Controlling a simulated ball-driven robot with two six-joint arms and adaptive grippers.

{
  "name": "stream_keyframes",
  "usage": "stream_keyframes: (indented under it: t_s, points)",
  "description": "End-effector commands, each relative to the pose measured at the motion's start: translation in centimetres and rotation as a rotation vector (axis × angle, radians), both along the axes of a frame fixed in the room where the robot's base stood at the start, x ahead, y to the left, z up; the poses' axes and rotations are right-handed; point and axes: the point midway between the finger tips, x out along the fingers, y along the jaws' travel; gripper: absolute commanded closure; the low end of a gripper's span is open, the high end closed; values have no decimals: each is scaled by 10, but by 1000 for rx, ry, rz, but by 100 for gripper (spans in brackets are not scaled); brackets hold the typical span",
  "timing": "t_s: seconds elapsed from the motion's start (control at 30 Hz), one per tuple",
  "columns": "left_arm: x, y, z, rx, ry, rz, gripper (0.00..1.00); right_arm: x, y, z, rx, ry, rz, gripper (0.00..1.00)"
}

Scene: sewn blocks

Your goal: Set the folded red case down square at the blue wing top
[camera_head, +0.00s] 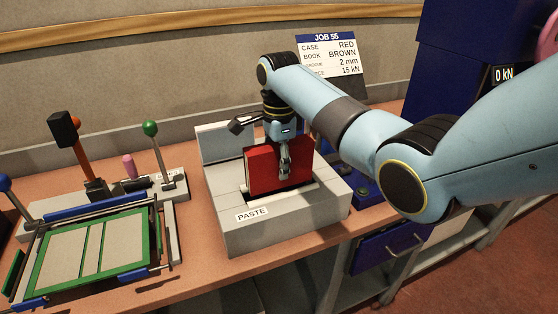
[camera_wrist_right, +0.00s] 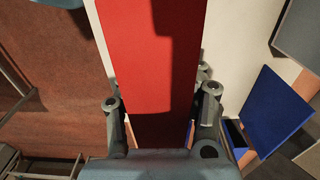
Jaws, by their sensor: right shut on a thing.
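The folded red case (camera_head: 262,172) stands upright at the grey box labelled PASTE (camera_head: 290,222). My right gripper (camera_head: 284,162) comes down from above and is shut on the case. In the right wrist view the case (camera_wrist_right: 150,60) runs between the two fingers, with its far end out of the picture. I cannot tell whether its lower edge touches the paste box. A tilted blue panel (camera_wrist_right: 275,112), perhaps a blue wing, is at the right of the wrist view, apart from the case. In the head view blue parts (camera_head: 363,187) show partly behind my right arm. My left gripper is not in view.
A green frame with grey boards (camera_head: 92,250) lies left on the bench. Upright levers with a black head (camera_head: 64,129) and green knob (camera_head: 150,128) stand behind it. A job card (camera_head: 333,56) stands at the back. A dark blue machine (camera_head: 470,45) is at right.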

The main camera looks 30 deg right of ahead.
Motion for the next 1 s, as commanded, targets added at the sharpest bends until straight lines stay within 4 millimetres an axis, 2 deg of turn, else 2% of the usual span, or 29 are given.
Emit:
stream_keyframes:
  t_s: [1.0]
  points:
    - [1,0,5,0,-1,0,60,0,0,-7,0,0,0,98]
